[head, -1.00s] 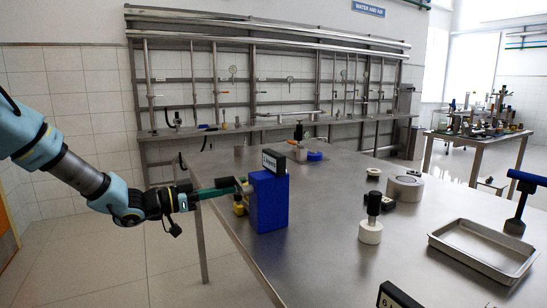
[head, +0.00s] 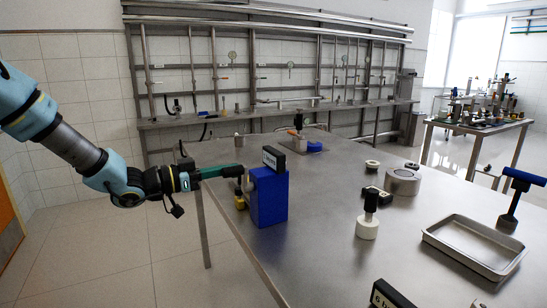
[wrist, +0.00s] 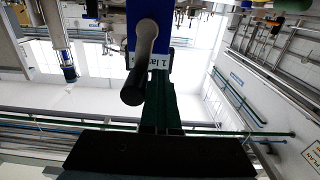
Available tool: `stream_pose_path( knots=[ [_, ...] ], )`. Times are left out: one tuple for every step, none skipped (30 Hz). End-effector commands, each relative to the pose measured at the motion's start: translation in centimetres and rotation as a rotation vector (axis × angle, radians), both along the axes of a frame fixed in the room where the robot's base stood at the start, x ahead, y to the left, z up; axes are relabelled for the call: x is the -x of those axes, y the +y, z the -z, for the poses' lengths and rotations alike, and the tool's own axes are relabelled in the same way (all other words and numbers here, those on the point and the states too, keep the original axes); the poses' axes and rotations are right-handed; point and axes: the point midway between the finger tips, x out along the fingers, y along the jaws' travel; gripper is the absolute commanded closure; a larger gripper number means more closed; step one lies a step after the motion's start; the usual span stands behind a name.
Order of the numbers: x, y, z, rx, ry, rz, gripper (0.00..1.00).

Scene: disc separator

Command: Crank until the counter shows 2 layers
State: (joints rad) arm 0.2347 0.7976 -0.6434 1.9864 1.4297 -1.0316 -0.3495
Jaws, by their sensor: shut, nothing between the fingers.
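The blue disc separator box (head: 270,202) stands on the near left part of the steel table. Its black counter (head: 274,157) sits on top. In the wrist view the counter label (wrist: 158,61) reads "1 lay", with the rest cut off. The grey crank arm (wrist: 147,38) ends in a black handle (wrist: 134,90), also in the wrist view, in front of the blue box (wrist: 150,8). My gripper (head: 241,169) has green fingers, shut and empty, near the crank side of the box, at about the height of its top. In the wrist view the fingers (wrist: 161,105) lie beside the handle; contact cannot be told.
A yellow part (head: 239,198) is low beside the box. To the right on the table (head: 310,240) are a white cylinder with a black knob (head: 368,226), a metal tray (head: 475,247) and a grey round block (head: 403,182). The table's left edge runs below my arm.

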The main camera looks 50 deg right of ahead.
Motion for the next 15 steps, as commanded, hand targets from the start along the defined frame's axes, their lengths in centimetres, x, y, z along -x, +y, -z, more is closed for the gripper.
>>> stream_pose_path(
  knots=[
    [0.5,0.2,-0.4,0.000,0.000,0.002,1.00],
    [0.7,0.2,-0.4,0.000,0.000,0.002,1.00],
    [0.8,0.3,-0.4,0.001,0.000,0.001,1.00],
    [1.0,0.4,-0.4,0.001,0.001,0.001,1.00],
    [1.1,0.4,-0.3,0.001,0.001,0.001,1.00],
    [1.5,0.5,-0.3,0.000,0.001,0.002,1.00],
    [1.7,0.6,-0.3,0.000,0.000,0.003,1.00],
    [2.0,0.8,-0.3,0.000,0.000,0.003,1.00],
    [2.4,0.9,-0.3,0.000,0.001,0.002,1.00],
    [2.7,1.0,-0.3,0.000,0.001,0.002,1.00],
    [2.8,1.1,-0.3,0.000,0.001,0.002,1.00],
    [3.0,1.1,-0.2,0.000,0.000,0.002,1.00],
    [3.1,1.2,-0.1,0.000,0.000,0.002,1.00],
    [3.3,1.3,0.0,0.000,0.000,0.002,1.00],
    [3.5,1.4,0.2,-0.002,0.002,0.002,1.00]
  ],
)
